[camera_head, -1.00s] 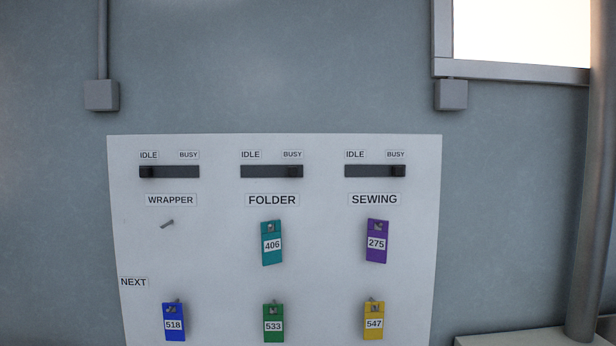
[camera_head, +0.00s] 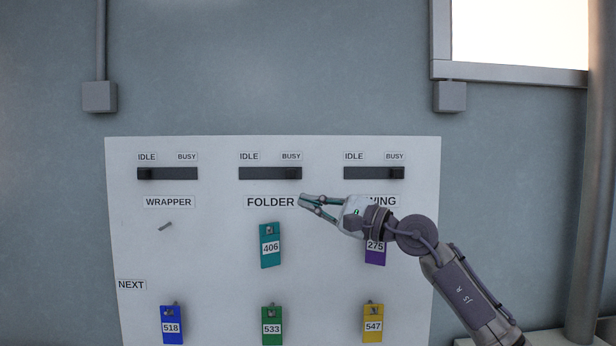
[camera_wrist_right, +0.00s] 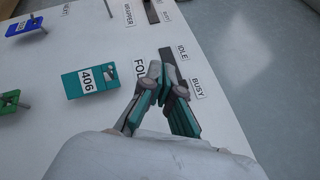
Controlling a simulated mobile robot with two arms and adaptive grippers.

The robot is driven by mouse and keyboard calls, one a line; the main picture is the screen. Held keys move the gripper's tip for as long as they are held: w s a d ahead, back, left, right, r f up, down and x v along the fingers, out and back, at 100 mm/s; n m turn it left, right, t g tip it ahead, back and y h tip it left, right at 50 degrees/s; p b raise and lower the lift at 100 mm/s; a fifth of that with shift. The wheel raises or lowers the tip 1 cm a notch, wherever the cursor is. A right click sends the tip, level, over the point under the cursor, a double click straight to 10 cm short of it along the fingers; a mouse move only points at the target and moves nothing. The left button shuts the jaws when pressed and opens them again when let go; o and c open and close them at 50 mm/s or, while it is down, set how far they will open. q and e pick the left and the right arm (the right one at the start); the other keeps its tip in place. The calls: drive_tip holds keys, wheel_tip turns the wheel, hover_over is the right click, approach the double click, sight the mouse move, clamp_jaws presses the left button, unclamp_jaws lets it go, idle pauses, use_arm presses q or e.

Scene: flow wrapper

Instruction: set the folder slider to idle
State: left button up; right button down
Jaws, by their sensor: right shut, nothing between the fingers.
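The folder slider (camera_head: 262,173) is a dark horizontal track on the white board, above the FOLDER label. Its dark knob (camera_head: 294,173) sits at the right end, under BUSY. My right gripper (camera_head: 303,200) is shut and empty, just below and right of that knob, over the right end of the FOLDER label. In the right wrist view the closed fingertips (camera_wrist_right: 160,74) are beside the track (camera_wrist_right: 167,53), between it and the FOLDER label. The fingers hide part of the track there, and I cannot tell if they touch the board. My left gripper is not in view.
The wrapper slider (camera_head: 175,174) has its knob at IDLE; the sewing slider (camera_head: 367,173) has its knob at BUSY. A teal tag 406 (camera_head: 270,259) hangs below FOLDER. My right arm partly covers the purple tag 275 (camera_head: 376,257). Several tags hang lower down.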

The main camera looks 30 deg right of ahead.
drive_tip(key=s+d+r+n+h, duration=0.1)
drive_tip(key=s+d+r+h, duration=0.1)
drive_tip(key=d, duration=0.3)
drive_tip(key=s+d+r+n+h, duration=0.1)
drive_tip(key=d+r+h, duration=0.1)
drive_tip(key=d, duration=0.3)
drive_tip(key=shift+s+d+r+h, duration=0.2)
drive_tip(key=shift+s+r+h, duration=0.15)
drive_tip(key=shift+h, duration=0.35)
drive_tip(key=p, duration=0.6)
approach(291, 174)
drive_tip(key=w+d, duration=0.1)
drive_tip(key=w, duration=0.1)
drive_tip(key=w+d, duration=0.2)
drive_tip(key=w, duration=0.1)
drive_tip(key=shift+w+d+r, duration=0.25)
drive_tip(key=shift+w+d, duration=0.05)
drive_tip(key=shift+d, duration=0.05)
drive_tip(key=shift+w+a+f+p, duration=0.1)
drive_tip(key=shift+w+a+p, duration=0.15)
drive_tip(key=shift+a, duration=0.25)
drive_tip(key=shift+w+a+p, duration=0.2)
drive_tip(key=shift+w+a, duration=0.1)
drive_tip(key=shift+a, duration=0.2)
drive_tip(key=shift+w+a+f, duration=0.15)
drive_tip(key=shift+w+a, duration=0.1)
drive_tip(key=shift+a, duration=0.25)
